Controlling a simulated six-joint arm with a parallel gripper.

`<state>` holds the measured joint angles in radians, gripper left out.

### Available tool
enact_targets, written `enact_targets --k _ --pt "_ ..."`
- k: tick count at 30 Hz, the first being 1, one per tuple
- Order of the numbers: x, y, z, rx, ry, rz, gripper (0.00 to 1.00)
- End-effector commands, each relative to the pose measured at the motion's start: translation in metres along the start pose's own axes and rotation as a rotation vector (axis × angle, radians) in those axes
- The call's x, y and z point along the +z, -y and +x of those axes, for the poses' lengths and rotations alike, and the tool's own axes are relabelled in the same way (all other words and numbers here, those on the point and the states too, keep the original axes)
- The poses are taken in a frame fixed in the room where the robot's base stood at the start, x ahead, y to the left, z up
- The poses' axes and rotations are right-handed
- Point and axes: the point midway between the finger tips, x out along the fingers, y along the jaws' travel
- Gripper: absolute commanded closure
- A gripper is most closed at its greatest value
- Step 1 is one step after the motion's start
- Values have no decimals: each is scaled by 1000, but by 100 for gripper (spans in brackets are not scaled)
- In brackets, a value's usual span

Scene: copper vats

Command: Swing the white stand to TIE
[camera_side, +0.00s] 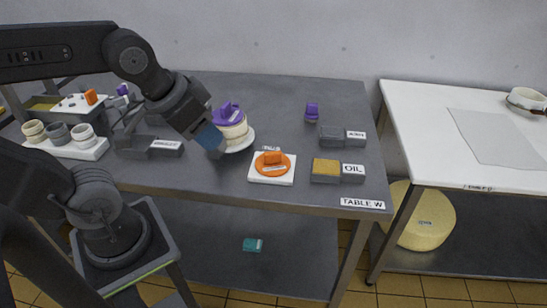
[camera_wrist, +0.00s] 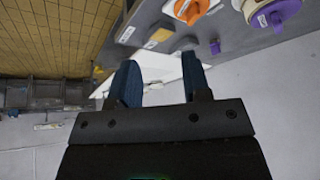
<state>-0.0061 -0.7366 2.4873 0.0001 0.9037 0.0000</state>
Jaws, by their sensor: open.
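A white square stand (camera_side: 257,179) sits near the front edge of the dark table. It bears an orange disc (camera_side: 283,171) with a raised orange grip and a small pale label. A small tag behind it is too small to read for sure. In the wrist view the orange disc (camera_wrist: 197,10) is at the top. I cannot make out the word TIE anywhere. My gripper (camera_side: 208,137) is left of the stand, beside a cream pot with a purple lid (camera_side: 228,114) on a white round plate. In the wrist view my gripper (camera_wrist: 160,68) has its blue fingers apart with nothing between them.
Grey boxes (camera_side: 342,137) and an ochre-topped box labelled OIL (camera_side: 353,171) stand right of the stand. A purple piece (camera_side: 312,112) is behind. A white tray with cups (camera_side: 65,148) is left. A white table (camera_side: 435,120) stands right. A teal block (camera_side: 252,245) lies below.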

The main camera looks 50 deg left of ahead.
Motion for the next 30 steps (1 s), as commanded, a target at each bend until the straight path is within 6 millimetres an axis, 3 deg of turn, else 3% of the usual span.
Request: enact_targets --k 4,8,12,18,24,30 --pt "-30 14 1 -26 47 -56 56" --pt "-74 41 8 -62 118 -146 56" --pt "-120 81 24 -97 196 -250 56" --pt "-167 155 62 -133 306 -402 56" --pt "-185 236 108 -155 403 -548 56" --pt "-183 287 137 -161 459 -634 56"
